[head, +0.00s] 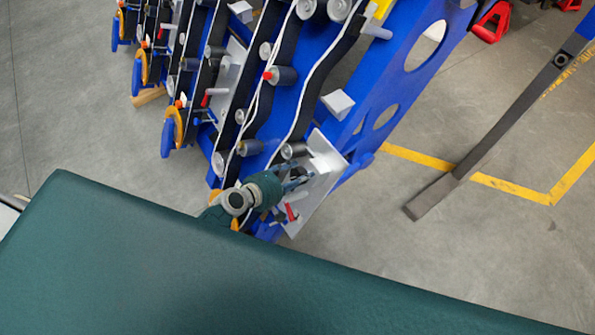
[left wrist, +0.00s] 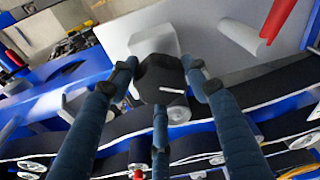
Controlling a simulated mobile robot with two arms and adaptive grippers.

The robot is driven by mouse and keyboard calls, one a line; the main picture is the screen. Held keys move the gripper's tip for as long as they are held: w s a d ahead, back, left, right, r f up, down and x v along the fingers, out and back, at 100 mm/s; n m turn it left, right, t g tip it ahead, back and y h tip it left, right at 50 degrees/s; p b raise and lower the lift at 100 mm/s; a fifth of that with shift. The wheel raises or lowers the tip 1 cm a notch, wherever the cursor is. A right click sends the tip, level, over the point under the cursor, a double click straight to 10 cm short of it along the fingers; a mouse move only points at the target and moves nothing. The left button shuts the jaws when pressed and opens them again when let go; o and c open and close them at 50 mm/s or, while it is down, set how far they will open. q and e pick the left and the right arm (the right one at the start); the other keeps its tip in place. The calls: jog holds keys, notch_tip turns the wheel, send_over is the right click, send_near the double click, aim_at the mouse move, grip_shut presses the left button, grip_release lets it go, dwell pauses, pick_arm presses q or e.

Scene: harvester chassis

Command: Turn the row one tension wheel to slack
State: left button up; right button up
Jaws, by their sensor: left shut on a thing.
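The row one tension wheel (left wrist: 160,78) is a black knob with a short white line on it, beside a pale grey plate (left wrist: 210,28) in the left wrist view. My left gripper (left wrist: 160,85) has its blue fingers closed around this wheel, one on each side and one from below. In the head view my left gripper (head: 294,183) reaches to the same pale plate (head: 325,195) at the near end of the blue chassis. The fingers hide the wheel there. My right gripper does not show.
A red lever (left wrist: 276,20) stands on the plate close to the fingers; it also shows in the head view (head: 291,212). Black belts with white lines and rollers run along the blue chassis (head: 405,72). Further rows lie to the left.

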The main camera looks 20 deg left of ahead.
pick_arm(q)
jog(key=shift+w+a+n+p, duration=0.1)
jog(key=shift+a+n+p, duration=0.1)
jog(key=shift+n+p, duration=0.3)
jog(key=shift+w+a+n+p, duration=0.1)
jog(key=shift+a+n+p, duration=0.05)
jog(key=shift+n, duration=0.55)
jog(key=shift+s, duration=0.1)
jog(key=shift+f, duration=0.1)
jog(key=shift+s+f+g, duration=0.1)
jog(key=shift+g, duration=0.2)
jog(key=o, duration=1.1)
jog(key=shift+a, duration=0.1)
jog(key=shift+f, duration=0.1)
jog(key=shift+n, duration=0.3)
